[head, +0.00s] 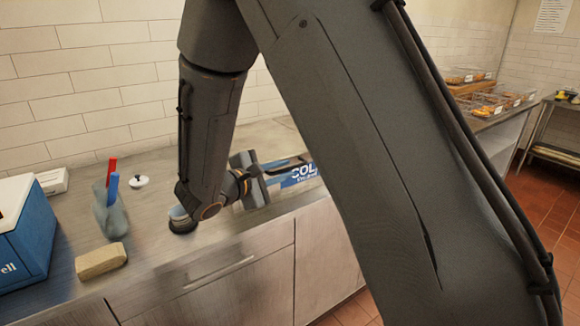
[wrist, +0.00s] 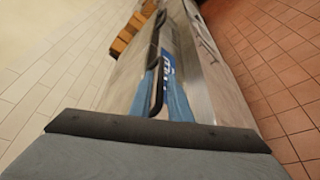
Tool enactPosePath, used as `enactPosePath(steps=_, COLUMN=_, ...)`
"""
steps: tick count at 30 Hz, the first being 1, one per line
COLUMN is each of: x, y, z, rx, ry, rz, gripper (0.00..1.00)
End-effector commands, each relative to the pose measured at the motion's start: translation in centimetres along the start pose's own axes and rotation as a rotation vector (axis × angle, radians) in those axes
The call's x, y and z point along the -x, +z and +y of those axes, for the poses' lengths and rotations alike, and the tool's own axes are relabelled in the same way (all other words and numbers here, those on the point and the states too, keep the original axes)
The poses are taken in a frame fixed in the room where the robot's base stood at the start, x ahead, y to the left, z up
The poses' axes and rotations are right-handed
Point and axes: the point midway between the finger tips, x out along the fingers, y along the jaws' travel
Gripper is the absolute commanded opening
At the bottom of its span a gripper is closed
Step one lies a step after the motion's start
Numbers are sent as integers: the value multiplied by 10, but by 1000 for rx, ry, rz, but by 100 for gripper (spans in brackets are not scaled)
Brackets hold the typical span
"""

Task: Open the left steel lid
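A steel-topped unit with a blue label reading "COL" (head: 302,174) is set in the counter, partly hidden behind my arm. A dark bar-shaped handle (head: 287,162) runs along it. My gripper (head: 252,182) is at the unit's left end, near the handle.
On the counter's left are a blue box (head: 24,240), a tan block (head: 101,261), a clear container with red and blue handles (head: 110,213) and a small white lid with a dark knob (head: 139,182). Trays of baked goods (head: 495,103) stand far right. The tiled floor (head: 545,200) is clear.

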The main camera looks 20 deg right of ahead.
Motion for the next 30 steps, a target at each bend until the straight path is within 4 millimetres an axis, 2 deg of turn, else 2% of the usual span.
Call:
enactPosePath(steps=3, x=-16, y=2, z=0, rx=2, ry=-2, rz=-3, gripper=17)
enactPosePath(steps=9, x=-31, y=0, z=0, rx=1, ry=-1, rz=0, gripper=17)
enactPosePath(steps=17, x=-32, y=0, z=-1, rx=0, ry=-1, rz=0, gripper=17)
enactPosePath(steps=21, x=-32, y=0, z=-1, rx=0, ry=-1, rz=0, gripper=0)
enactPosePath(steps=30, x=-32, y=1, z=1, rx=4, ry=-2, rz=0, gripper=0)
